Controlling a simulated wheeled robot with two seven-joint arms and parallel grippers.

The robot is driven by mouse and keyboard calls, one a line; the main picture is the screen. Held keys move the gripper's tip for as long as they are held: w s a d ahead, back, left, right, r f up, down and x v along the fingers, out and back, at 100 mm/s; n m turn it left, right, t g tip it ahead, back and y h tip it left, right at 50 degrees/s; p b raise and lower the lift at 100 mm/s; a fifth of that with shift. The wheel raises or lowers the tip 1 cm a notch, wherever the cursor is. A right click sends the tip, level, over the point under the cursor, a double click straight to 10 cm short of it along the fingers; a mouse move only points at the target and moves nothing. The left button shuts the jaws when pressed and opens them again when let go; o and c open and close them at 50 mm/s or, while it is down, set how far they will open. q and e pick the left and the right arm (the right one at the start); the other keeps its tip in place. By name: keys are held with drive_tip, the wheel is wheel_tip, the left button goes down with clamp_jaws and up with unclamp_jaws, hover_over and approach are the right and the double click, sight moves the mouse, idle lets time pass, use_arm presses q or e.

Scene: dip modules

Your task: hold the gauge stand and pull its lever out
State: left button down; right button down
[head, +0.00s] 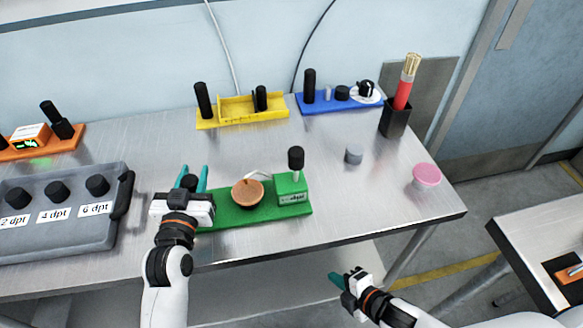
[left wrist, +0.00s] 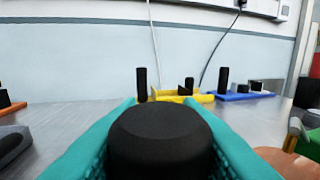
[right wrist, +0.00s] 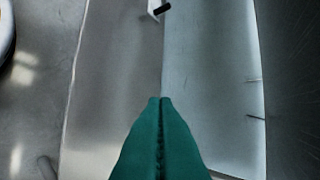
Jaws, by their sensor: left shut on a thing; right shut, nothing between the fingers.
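The green gauge stand (head: 238,217) lies on the metal table near its front edge. It carries a round brown-faced gauge (head: 247,193) and a green block (head: 292,187) with a black-knobbed lever (head: 296,158) standing up from it. My left gripper (head: 194,178) is shut on the stand's black knob (left wrist: 160,140) at its left end; the knob fills the space between the teal fingers in the left wrist view. My right gripper (head: 343,278) is shut and empty, low in front of the table edge; its teal fingers (right wrist: 160,103) meet in the right wrist view.
A grey box (head: 60,220) with several knobs stands at the left. Yellow (head: 240,117) and blue (head: 340,103) modules stand behind. A small grey cylinder (head: 354,154), a pink-topped jar (head: 426,176) and a black holder (head: 394,118) stand to the right.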

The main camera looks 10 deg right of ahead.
drive_tip(key=s+a+r+n+y, duration=0.2)
drive_tip(key=a+r+n+y, duration=0.35)
drive_tip(key=r, duration=0.95)
drive_tip(key=m+t, duration=0.2)
drive_tip(key=t, duration=0.3)
approach(296, 167)
drive_tip(key=s+a+r, duration=0.1)
drive_tip(key=s+a, duration=0.2)
drive_tip(key=a, duration=0.2)
drive_tip(key=shift+w+a+r+h, duration=0.1)
drive_tip(key=shift+w+r+h, duration=0.1)
drive_tip(key=shift+w+h, duration=0.05)
drive_tip(key=x, duration=1)
drive_tip(key=d, duration=0.2)
drive_tip(key=w+d, duration=0.1)
drive_tip(key=shift+d+f, duration=0.1)
drive_tip(key=shift+d, duration=0.3)
